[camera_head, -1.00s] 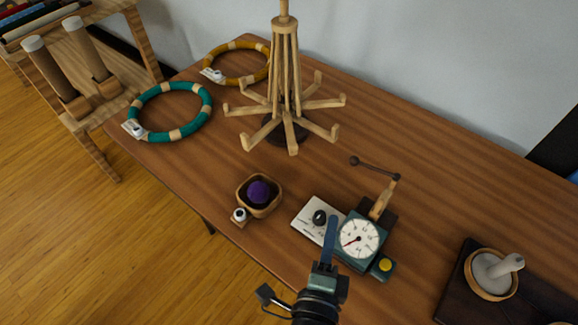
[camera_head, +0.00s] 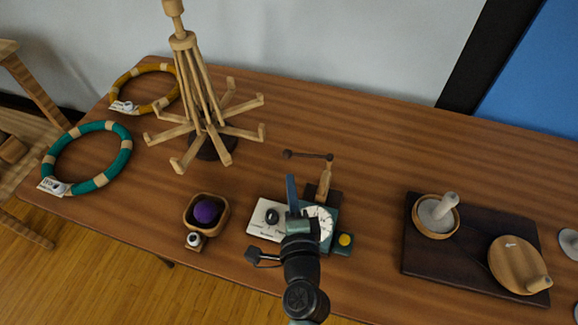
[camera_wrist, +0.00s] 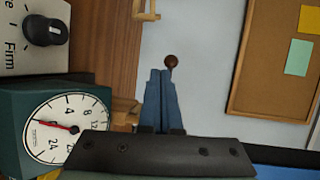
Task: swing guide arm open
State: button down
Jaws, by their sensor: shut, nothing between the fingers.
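The guide arm (camera_head: 308,155) is a thin dark rod with a knob at each end, on a wooden post (camera_head: 324,185) at the back of a teal device. The device's round white dial (camera_head: 324,226) is partly hidden by my wrist in the head view; the dial (camera_wrist: 58,127) shows a red pointer in the wrist view. My gripper (camera_head: 291,178) is shut and empty, its blue fingers held together in front of the rod. In the wrist view, the gripper (camera_wrist: 161,74) has a brown knob (camera_wrist: 171,60) just beyond its tips; I cannot tell whether they touch.
A white card with a black knob (camera_head: 272,216) adjoins the device, and a yellow button (camera_head: 345,240) is at its right. A bowl with a purple ball (camera_head: 206,211) and a wooden rack (camera_head: 190,90) stand left. A dark board (camera_head: 420,259) lies right, with bare table between.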

aim_at(285, 158)
jog(key=w, duration=0.1)
jog(key=w+p, duration=0.1)
jog(key=w, duration=0.1)
jog(key=shift+w+a+r, duration=0.15)
jog(key=shift+w+r, duration=0.1)
jog(key=shift+r, duration=0.15)
jog(key=shift+w+a, duration=0.2)
jog(key=shift+w, duration=0.55)
jog(key=shift+w+a, duration=0.15)
jog(key=shift+w, duration=0.55)
